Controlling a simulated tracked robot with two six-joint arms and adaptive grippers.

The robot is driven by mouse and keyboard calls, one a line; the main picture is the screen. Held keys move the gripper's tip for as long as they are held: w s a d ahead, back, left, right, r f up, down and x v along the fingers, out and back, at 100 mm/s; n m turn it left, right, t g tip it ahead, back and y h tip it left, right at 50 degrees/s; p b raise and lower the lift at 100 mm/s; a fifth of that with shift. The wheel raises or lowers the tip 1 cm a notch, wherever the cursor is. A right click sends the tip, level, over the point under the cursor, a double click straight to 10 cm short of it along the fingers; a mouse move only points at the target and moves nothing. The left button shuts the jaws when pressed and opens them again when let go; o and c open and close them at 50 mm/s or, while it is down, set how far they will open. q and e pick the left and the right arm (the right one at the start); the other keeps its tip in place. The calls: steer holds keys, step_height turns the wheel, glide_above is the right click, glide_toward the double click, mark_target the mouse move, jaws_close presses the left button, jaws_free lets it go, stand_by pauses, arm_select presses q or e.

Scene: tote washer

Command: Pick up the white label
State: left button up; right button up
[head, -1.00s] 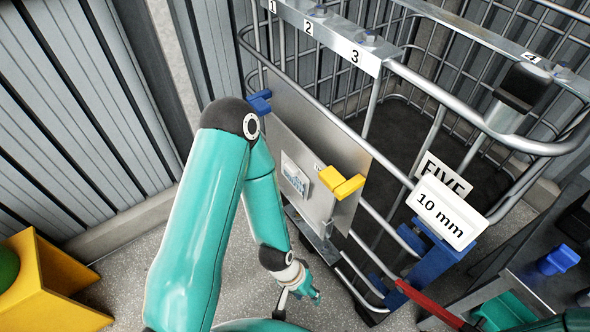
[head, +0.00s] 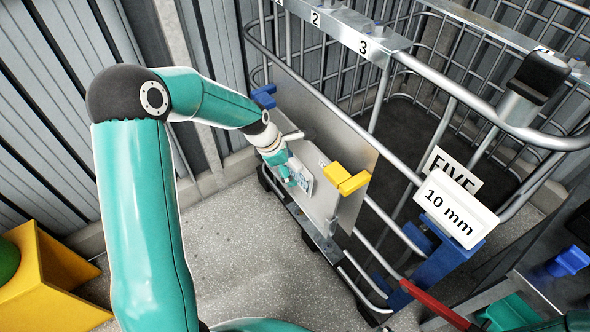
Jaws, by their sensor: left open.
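A small white label (head: 306,175) with blue marks is on the grey metal panel that hangs on the cage's side. My left gripper (head: 288,173) is open in front of it and covers its left part. I cannot tell whether the fingers touch it. A white block reading "10 mm" (head: 455,210) sits to the right, above a blue bracket. A white plate reading "FIVE" (head: 452,172) shows behind that block, partly covered. My right gripper is not in view.
The panel has a yellow clip (head: 347,180) at right and a blue clip (head: 264,96) at upper left. The wire cage (head: 480,105) fills the back right. A yellow box (head: 45,285) stands at lower left. Bare floor (head: 240,240) lies between.

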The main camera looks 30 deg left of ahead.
arm_select(q)
steer(key=a+r+n, duration=0.5)
steer(key=r, duration=0.1)
glide_toward(292, 163)
steer(key=shift+n+y, duration=0.3)
steer(key=x, duration=0.3)
steer(key=d+x, duration=0.1)
steer(key=x, duration=0.1)
steer(key=shift+s+f, duration=0.25)
steer(key=shift+w+p+x, duration=0.1)
steer(key=shift+p+x, duration=0.15)
steer(key=shift+x, duration=1.1)
steer(key=shift+w+p+x, duration=0.15)
steer(key=shift+p+x, duration=0.05)
steer(key=shift+x, duration=1.1)
steer(key=shift+a+r+t, duration=0.1)
steer(key=shift+a+t, duration=0.05)
steer(key=shift+t, duration=0.15)
steer(key=c, duration=1.3)
steer(key=shift+r, duration=0.1)
